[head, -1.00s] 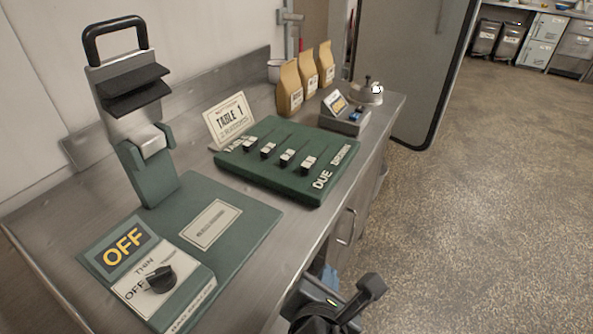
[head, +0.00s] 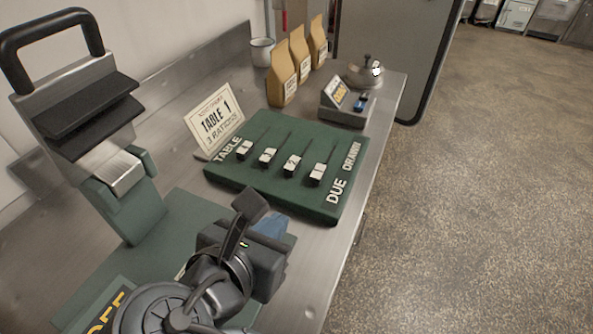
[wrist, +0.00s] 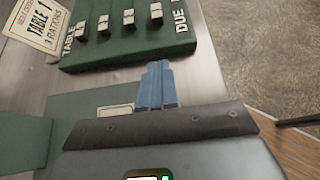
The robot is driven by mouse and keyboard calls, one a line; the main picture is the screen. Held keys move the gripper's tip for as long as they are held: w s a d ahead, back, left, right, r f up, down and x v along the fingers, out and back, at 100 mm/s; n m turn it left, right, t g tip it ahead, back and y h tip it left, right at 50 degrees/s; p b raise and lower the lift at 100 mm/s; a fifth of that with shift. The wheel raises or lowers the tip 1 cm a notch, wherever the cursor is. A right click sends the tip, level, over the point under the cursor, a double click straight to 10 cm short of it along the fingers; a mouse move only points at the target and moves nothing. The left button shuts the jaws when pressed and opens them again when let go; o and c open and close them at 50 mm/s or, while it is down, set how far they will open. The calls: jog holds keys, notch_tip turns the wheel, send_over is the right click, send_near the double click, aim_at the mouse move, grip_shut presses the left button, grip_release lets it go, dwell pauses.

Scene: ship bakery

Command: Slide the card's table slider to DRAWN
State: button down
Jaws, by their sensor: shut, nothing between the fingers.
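The green slider board (head: 300,200) lies on the steel counter, with TABLE, DUE and DRAWN lettered on it. Several white-topped sliders sit in a row at the DUE end of their slots: the leftmost slider (head: 244,149), two middle ones, and the rightmost slider (head: 317,174). Their individual numbers are not readable. The card (head: 216,121) stands behind the board's left side and reads TABLE 1, 3 RATIONS. My gripper (head: 271,226) is shut and empty, over the counter in front of the board. In the wrist view its blue fingertips (wrist: 156,68) are just short of the board's near edge (wrist: 130,62).
A green press with a black handle (head: 52,38) stands at the left. Open floor is to the right.

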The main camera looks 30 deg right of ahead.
dwell(0.3)
send_near(314, 182)
jog(key=f, duration=0.1)
jog(key=d+f, duration=0.1)
jog(key=f, duration=0.1)
jog(key=shift+w, duration=0.2)
jog(key=w+d, duration=0.2)
jog(key=shift+d+f, duration=0.1)
jog(key=shift+d, duration=0.2)
jog(key=shift+w+d, duration=0.35)
jog(key=shift+d, duration=0.15)
